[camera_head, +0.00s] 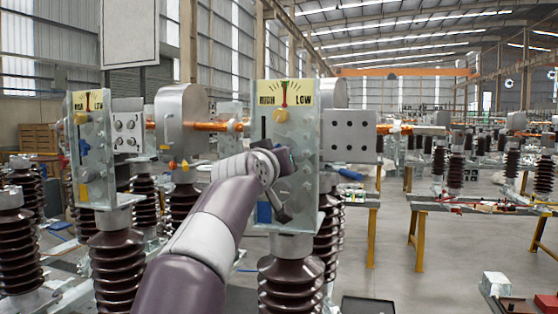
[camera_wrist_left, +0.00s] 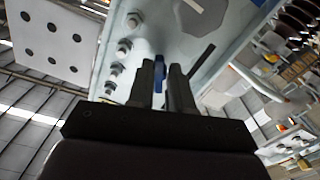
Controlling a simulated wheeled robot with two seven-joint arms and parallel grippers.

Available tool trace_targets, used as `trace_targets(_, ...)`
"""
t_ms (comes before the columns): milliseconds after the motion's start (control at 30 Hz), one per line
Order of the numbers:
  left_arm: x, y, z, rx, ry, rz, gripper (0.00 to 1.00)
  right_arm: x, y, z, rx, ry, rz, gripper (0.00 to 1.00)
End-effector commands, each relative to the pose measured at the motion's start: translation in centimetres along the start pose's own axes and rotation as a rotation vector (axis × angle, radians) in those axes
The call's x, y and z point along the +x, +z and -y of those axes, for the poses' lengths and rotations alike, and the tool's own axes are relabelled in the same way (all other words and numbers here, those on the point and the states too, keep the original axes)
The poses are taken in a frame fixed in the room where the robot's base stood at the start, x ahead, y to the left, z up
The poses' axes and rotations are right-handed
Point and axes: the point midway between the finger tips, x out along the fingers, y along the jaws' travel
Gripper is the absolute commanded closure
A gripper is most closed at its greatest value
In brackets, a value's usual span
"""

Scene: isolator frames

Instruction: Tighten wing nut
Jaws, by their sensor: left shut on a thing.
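The near isolator frame has a grey metal plate (camera_head: 304,130) with a yellow HIGH/LOW scale (camera_head: 285,92) at its top. My left arm reaches up to this plate in the head view, and my left gripper (camera_head: 282,187) is at its middle. In the left wrist view the two dark fingers of my left gripper (camera_wrist_left: 164,88) are shut on a blue wing nut (camera_wrist_left: 159,68), of which only a small part shows between them. The arm and gripper hide the wing nut in the head view. My right gripper is not in view.
A second isolator frame (camera_head: 95,150) with its own HIGH/LOW scale stands to the left. Brown ribbed insulators (camera_head: 290,285) support the frames. Several bolts (camera_wrist_left: 115,70) sit close beside the fingers. A work table (camera_head: 470,207) stands to the right, with open floor around it.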

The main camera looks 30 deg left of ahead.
Motion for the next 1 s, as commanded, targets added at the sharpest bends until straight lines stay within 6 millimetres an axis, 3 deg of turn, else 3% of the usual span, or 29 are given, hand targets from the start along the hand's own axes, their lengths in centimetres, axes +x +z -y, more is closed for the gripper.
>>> trace_targets(33, -0.3, -0.7, -0.2, 0.001, 0.003, -0.018, 1.0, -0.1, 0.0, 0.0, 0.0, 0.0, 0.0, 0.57)
trace_targets(500, -0.3, -0.8, -0.2, 0.001, 0.003, -0.018, 1.0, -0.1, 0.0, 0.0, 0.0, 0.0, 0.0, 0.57)
trace_targets(533, -0.3, -0.8, -0.2, 0.001, 0.003, -0.018, 0.77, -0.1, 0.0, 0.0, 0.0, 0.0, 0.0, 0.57)
trace_targets(600, -0.2, -0.7, -0.2, 0.001, 0.003, -0.017, 0.57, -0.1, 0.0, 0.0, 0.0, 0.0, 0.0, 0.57)
trace_targets(867, -0.1, -0.3, -0.1, 0.0, 0.001, -0.008, 0.57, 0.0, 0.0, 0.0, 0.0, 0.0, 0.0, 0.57)
trace_targets(1000, -1.7, 0.1, 0.0, 0.0, 0.001, -0.009, 0.57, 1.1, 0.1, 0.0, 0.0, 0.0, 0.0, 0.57)
